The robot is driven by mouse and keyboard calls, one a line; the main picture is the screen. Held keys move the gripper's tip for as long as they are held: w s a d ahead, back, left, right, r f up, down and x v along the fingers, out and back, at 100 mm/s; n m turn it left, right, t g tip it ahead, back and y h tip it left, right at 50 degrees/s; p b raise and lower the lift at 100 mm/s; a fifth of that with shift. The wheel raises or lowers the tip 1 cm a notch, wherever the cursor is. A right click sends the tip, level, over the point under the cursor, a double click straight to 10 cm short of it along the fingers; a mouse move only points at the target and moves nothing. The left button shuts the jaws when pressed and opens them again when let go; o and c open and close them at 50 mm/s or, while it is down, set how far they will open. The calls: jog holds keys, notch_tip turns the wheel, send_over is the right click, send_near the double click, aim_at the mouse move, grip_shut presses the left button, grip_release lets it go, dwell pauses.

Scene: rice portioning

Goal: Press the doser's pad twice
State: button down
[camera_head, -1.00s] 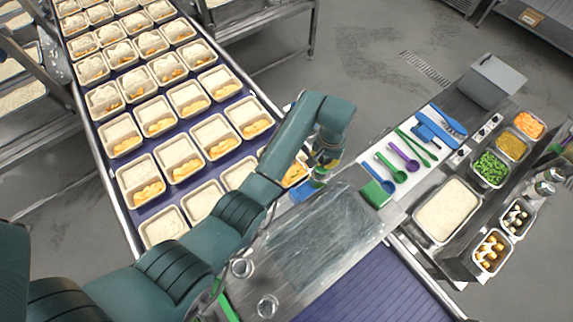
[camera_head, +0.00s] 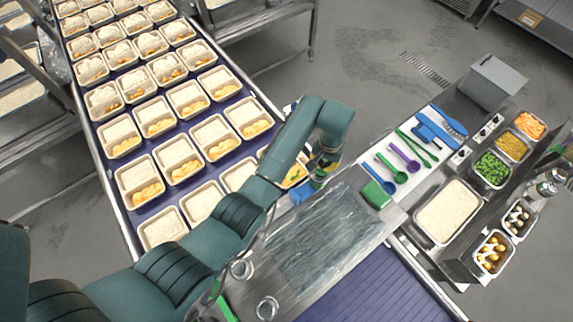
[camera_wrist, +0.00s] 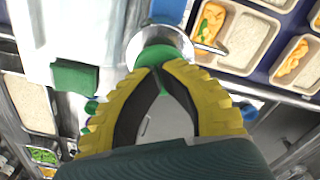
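The doser (camera_wrist: 135,45) shows in the wrist view as a round pale metal body with a green pad (camera_wrist: 157,54) on top and a thin spout pointing right. My gripper (camera_wrist: 160,69) has its yellow, black-lined fingers brought together at the tips. The tips overlap the pad's near edge in the picture; whether they press it I cannot tell. In the head view my gripper (camera_head: 322,166) is over the doser's place beside the belt, and my arm hides most of it. A tray with orange food and green bits (camera_wrist: 212,22) stands by the spout.
A belt (camera_head: 147,208) full of trays with rice and orange food runs along the left. A green block (camera_head: 376,195) lies right of my gripper. Spoons, a brush and ingredient pans, including a rice pan (camera_head: 418,233), stand farther right. Two clear glass-like rings stand near my forearm.

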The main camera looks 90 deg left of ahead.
jog(key=shift+s+d+r+p, duration=0.1)
jog(key=shift+r+p, duration=0.8)
jog(key=shift+r, duration=1.3)
notch_tip(320, 180, up, 6)
